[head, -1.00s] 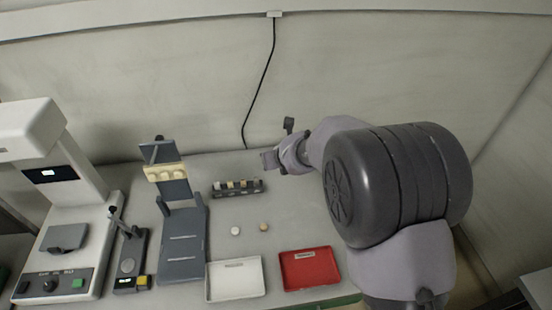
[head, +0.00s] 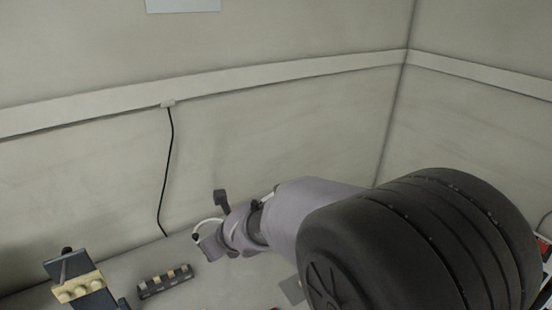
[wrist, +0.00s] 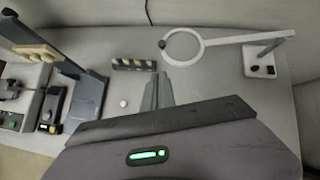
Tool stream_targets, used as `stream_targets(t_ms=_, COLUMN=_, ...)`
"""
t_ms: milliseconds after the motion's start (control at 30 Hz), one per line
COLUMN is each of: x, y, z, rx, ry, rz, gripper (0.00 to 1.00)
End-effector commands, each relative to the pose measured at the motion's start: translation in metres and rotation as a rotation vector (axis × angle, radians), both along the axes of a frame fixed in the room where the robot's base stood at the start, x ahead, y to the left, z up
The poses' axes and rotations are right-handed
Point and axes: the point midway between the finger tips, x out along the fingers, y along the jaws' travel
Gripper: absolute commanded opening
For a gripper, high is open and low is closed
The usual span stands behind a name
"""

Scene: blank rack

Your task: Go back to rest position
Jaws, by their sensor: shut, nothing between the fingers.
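My gripper (wrist: 158,88) is shut and empty in the wrist view, its dark fingers together over the grey table. In the head view my arm reaches in from the lower right, and its wrist end is above the back of the table; the fingertips are hard to make out there. The dark rack (head: 165,282) with several light and dark blanks stands left of my gripper. It also shows in the wrist view (wrist: 134,66), beyond and left of the fingertips, apart from them.
A grey stand (wrist: 90,98) with a cream notched bar (head: 78,287) is at the left. A white disc (wrist: 124,103) lies on the table. A white ring on an arm (wrist: 236,40) with a small base is at the right in the wrist view. The wall is close behind.

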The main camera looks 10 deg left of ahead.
Motion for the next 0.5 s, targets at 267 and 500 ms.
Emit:
stream_targets(t_ms=267, x=-0.086, y=-0.221, z=0.094, rx=-0.553, ry=-0.638, rz=0.789, gripper=0.00)
stream_targets(t_ms=500, x=-0.186, y=-0.341, z=0.061, rx=-1.030, ry=-0.703, rz=1.270, gripper=0.00)
